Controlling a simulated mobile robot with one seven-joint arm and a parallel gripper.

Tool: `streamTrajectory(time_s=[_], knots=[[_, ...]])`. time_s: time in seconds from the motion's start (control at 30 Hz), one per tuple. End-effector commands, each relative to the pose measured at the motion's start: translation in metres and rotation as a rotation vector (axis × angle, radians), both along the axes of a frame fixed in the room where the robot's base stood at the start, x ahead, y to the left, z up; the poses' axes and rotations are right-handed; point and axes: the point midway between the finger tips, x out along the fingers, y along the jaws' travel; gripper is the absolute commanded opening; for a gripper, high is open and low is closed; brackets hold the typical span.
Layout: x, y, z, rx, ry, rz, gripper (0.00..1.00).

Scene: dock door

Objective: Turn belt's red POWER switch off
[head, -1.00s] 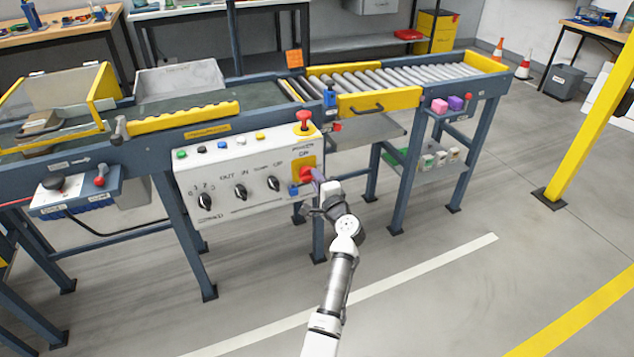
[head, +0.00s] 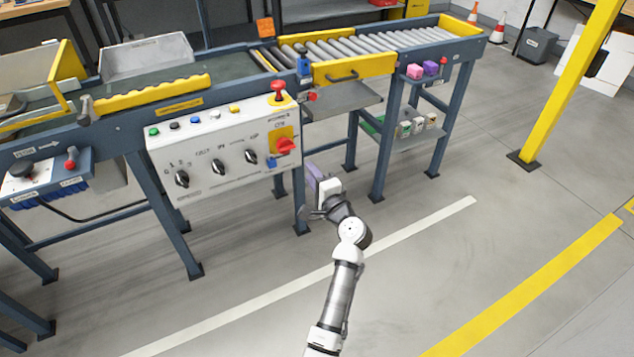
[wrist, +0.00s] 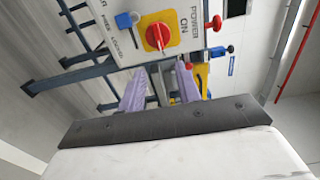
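The red POWER switch (head: 286,146) is a rotary knob on a yellow plate at the right end of the white control panel (head: 205,165). In the wrist view the red switch (wrist: 157,37) sits beyond the fingertips, near the words POWER ON. My gripper (head: 312,182) is in front of and below right of the switch, apart from the panel. In the wrist view its two purple fingers (wrist: 161,85) stand apart with nothing between them. The exact angle of the knob is hard to tell.
A red mushroom button (head: 278,88) stands on top of the panel. A blue padlock-like part (wrist: 127,19) is beside the switch. The roller conveyor (head: 360,50) and its legs are behind. Floor to the right is clear up to a yellow post (head: 568,85).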

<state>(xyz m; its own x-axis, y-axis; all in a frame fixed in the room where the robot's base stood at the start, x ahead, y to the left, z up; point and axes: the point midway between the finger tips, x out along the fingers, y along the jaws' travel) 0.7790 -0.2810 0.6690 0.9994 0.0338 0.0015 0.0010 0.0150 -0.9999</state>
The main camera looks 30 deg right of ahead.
Motion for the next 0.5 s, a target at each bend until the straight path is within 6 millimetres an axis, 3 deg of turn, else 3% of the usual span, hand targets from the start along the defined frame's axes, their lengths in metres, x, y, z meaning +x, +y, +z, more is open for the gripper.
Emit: streamTrajectory(time_s=[0.2,0.5], knots=[[-0.022,-0.001,0.000,0.001,0.000,-0.001,0.34],[-0.025,-0.001,0.000,0.001,-0.001,-0.001,0.34]])
